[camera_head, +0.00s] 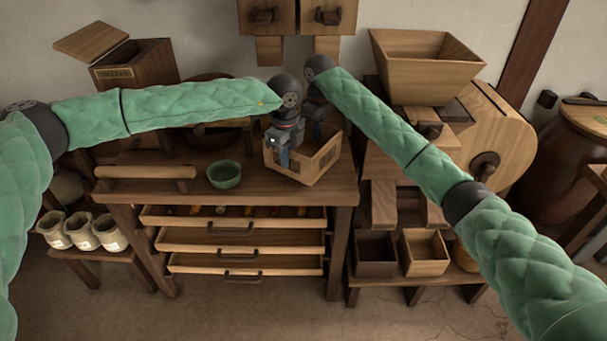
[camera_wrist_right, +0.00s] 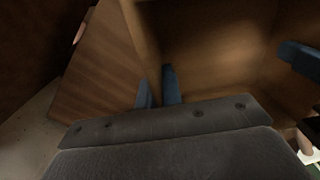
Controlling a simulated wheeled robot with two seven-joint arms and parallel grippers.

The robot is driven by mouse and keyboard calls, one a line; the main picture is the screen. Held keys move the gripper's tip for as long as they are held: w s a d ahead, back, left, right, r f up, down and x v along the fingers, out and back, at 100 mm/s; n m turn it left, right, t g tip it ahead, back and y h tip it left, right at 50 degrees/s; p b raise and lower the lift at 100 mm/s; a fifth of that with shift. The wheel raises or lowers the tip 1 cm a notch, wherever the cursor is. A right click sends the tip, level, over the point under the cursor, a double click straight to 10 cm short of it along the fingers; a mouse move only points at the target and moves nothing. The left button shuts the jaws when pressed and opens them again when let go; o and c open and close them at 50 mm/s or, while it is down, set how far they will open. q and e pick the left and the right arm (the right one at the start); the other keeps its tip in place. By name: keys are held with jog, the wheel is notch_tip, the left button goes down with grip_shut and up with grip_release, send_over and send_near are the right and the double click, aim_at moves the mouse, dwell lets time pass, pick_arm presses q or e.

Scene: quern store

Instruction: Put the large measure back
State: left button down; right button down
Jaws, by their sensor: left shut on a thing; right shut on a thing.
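The large measure appears to be the open square wooden box (camera_head: 320,163) at the right end of the workbench top, with a dark mark on its side. Its wood fills much of the right wrist view (camera_wrist_right: 225,45). My left gripper (camera_head: 284,160) is shut on its near left wall. My right gripper (camera_head: 317,132) is shut on its far wall; in the wrist view its blue fingers (camera_wrist_right: 158,92) pinch a wall edge. A blue finger (camera_wrist_right: 300,60), likely my left gripper's, shows at the right there. I cannot tell whether the box touches the bench.
The workbench (camera_head: 285,187) holds a green bowl (camera_head: 224,174) left of the box and has partly open drawers (camera_head: 235,240) below. A wooden hopper (camera_head: 425,75) and mill stand right, above two small square boxes (camera_head: 424,252). Pale jars (camera_head: 82,231) stand low at left.

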aim_at(288, 173)
pick_arm(q)
jog(key=shift+f+b, duration=0.25)
jog(key=shift+b, duration=0.05)
pick_arm(e)
jog(key=shift+f, duration=0.3)
